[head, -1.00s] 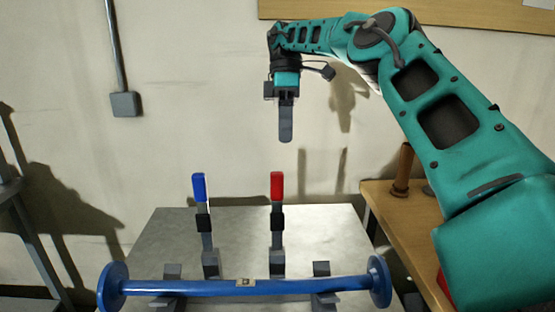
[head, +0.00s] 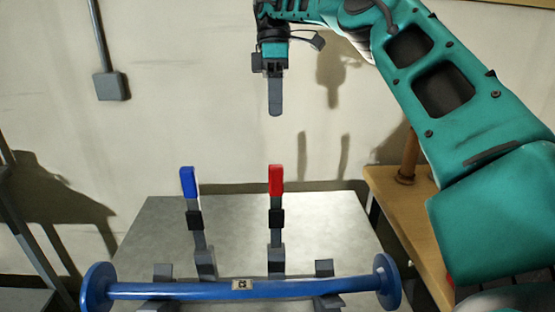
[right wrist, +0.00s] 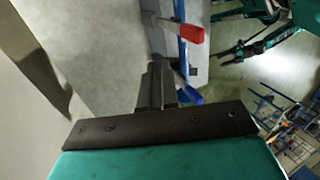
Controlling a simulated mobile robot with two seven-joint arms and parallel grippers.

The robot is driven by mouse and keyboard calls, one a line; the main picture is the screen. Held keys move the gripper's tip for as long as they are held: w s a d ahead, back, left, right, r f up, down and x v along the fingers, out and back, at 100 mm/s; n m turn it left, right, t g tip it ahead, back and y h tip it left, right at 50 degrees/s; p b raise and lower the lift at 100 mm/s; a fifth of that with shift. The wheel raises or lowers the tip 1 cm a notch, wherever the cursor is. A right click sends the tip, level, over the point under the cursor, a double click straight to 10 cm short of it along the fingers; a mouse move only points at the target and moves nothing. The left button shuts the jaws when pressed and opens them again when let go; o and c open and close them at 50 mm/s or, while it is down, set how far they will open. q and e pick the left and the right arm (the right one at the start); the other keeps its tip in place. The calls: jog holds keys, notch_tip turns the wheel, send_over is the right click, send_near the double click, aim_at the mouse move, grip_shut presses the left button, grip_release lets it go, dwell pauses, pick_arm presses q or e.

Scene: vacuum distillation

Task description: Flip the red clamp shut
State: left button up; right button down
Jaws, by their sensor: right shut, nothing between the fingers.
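The red clamp (head: 276,205) stands upright on the grey table, its red handle tip pointing up. It also shows in the right wrist view (right wrist: 182,30), ahead of the fingers. The blue clamp (head: 191,205) stands upright to its left, and its blue tip (right wrist: 188,96) shows in the wrist view. My right gripper (head: 275,108) points down above the red clamp's handle, with a gap between them in the picture. Its fingers (right wrist: 160,75) are shut and hold nothing. My left gripper is not in view.
A blue flanged pipe (head: 215,290) lies across supports along the front of the grey table (head: 330,225). A wooden table (head: 395,215) with a brown cylinder (head: 407,160) is at the right. A dark-framed stand is at the left edge.

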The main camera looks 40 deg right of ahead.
jog(key=s+a+f+b, duration=0.1)
jog(key=s+a+f, duration=0.4)
jog(key=f, duration=0.4)
jog(key=shift+s+b, duration=0.3)
jog(key=shift+s, duration=0.15)
jog(key=shift+f, duration=0.1)
jog(key=shift+d, duration=0.1)
